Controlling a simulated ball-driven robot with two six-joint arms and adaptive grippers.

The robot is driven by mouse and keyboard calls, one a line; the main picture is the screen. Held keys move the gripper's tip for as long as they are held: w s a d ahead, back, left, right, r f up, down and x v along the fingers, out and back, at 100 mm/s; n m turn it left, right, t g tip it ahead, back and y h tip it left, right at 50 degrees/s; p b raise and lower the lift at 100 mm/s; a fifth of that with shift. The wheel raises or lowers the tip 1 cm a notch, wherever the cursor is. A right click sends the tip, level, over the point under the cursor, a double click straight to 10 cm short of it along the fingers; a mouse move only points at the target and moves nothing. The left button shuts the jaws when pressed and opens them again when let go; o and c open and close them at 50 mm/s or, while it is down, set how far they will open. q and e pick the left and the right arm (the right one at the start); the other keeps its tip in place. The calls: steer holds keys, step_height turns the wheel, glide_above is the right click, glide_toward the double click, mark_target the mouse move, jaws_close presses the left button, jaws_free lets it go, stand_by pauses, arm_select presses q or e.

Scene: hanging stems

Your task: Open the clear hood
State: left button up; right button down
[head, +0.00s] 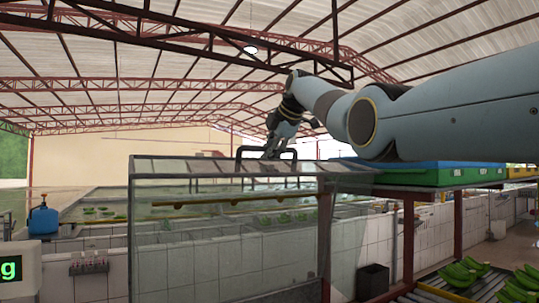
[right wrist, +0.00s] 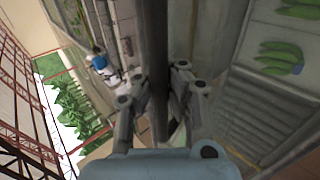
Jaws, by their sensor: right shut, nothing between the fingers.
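The clear hood (head: 225,225) stands in the middle of the head view, with see-through panes and a sloping top. It looks lowered. A dark handle (head: 266,149) rises from its top edge. My right gripper (head: 274,146) points down at the handle, in front of part of it. In the right wrist view my right gripper (right wrist: 162,78) has its fingers around a dark bar (right wrist: 153,30), probably the handle; a firm hold does not show. It is shut with nothing held. My left gripper is out of view.
Blue and green crates (head: 430,174) sit on a shelf at right, below my right arm. Green fruit (head: 465,272) lies on a tray at lower right. A blue jug (head: 43,219) and a display box (head: 18,270) are at left. Tiled tanks stretch behind the hood.

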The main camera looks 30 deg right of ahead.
steer(key=shift+d+r, duration=0.1)
steer(key=shift+r, duration=0.3)
steer(key=c, duration=1.5)
jaws_free()
steer(key=shift+s+d, duration=0.1)
steer(key=shift+s, duration=0.2)
steer(key=shift+o, duration=1.1)
steer(key=shift+f, duration=0.15)
steer(key=v, duration=1.2)
